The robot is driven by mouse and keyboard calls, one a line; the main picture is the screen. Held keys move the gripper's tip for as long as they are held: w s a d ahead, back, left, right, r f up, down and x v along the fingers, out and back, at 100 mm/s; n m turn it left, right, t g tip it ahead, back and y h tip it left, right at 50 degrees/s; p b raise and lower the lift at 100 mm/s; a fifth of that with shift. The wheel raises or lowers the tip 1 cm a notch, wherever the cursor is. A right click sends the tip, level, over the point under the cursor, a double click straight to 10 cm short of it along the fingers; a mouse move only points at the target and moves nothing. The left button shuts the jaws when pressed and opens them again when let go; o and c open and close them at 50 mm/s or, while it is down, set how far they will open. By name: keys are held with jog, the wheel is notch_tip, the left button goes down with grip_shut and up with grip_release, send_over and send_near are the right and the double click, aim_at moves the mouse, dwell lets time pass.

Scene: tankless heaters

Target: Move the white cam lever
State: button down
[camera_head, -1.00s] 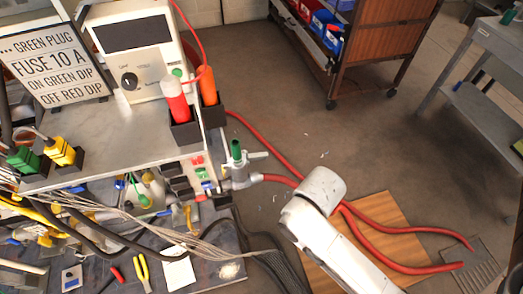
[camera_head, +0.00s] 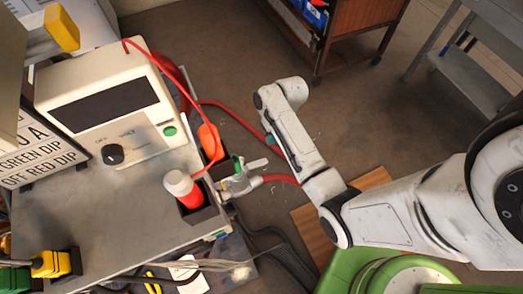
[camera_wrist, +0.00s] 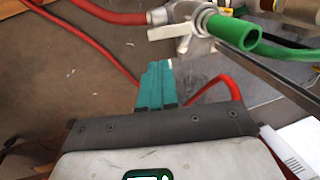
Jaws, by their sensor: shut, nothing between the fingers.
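The white cam lever (camera_head: 257,163) sticks out to the right from a grey metal coupling (camera_head: 236,184) at the bench's right edge. In the wrist view the lever (camera_wrist: 170,31) shows at the top middle, pale and running left from the coupling (camera_wrist: 188,11). A green tube end (camera_wrist: 234,33) sits to its right. My gripper (camera_wrist: 158,66) has teal fingers pressed together with nothing between them. Its tips are just below the lever in the wrist picture, and a gap shows. In the head view my arm largely hides the gripper.
Red hoses (camera_head: 232,112) run from the coupling and across the floor. A white instrument box (camera_head: 105,100) and a red-and-white bottle (camera_head: 184,188) in a black holder stand on the bench (camera_head: 110,215). A wooden cart (camera_head: 350,20) is at the back.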

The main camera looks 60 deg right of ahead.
aim_at(262, 161)
jog(key=b+x, duration=0.1)
jog(key=x, duration=1.1)
jog(key=shift+f+b, duration=0.35)
jog(key=shift+f, duration=0.05)
jog(key=shift+f, duration=0.15)
